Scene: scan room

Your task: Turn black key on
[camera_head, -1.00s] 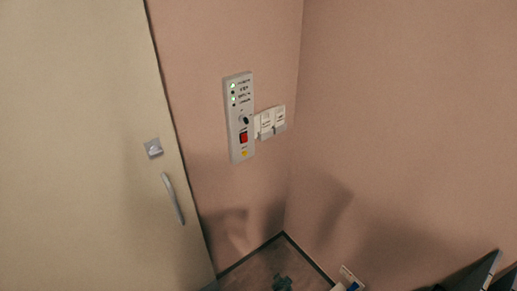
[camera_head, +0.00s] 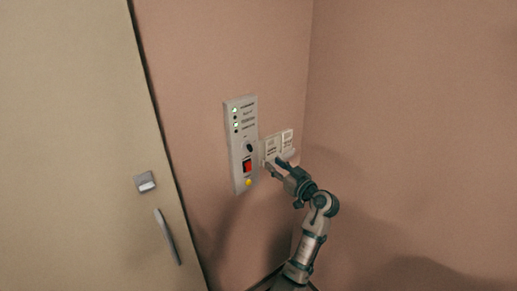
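The black key (camera_head: 249,147) sits on a tall grey control panel (camera_head: 238,165) on the pink wall. It is just above a red switch (camera_head: 247,166).
Small green lights (camera_head: 235,110) and labels are on the panel's upper part, with a yellow button (camera_head: 248,183) low down. White wall plates (camera_head: 279,146) are right of the panel, behind the gripper. A beige door (camera_head: 70,130) with a handle (camera_head: 167,237) fills the left.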

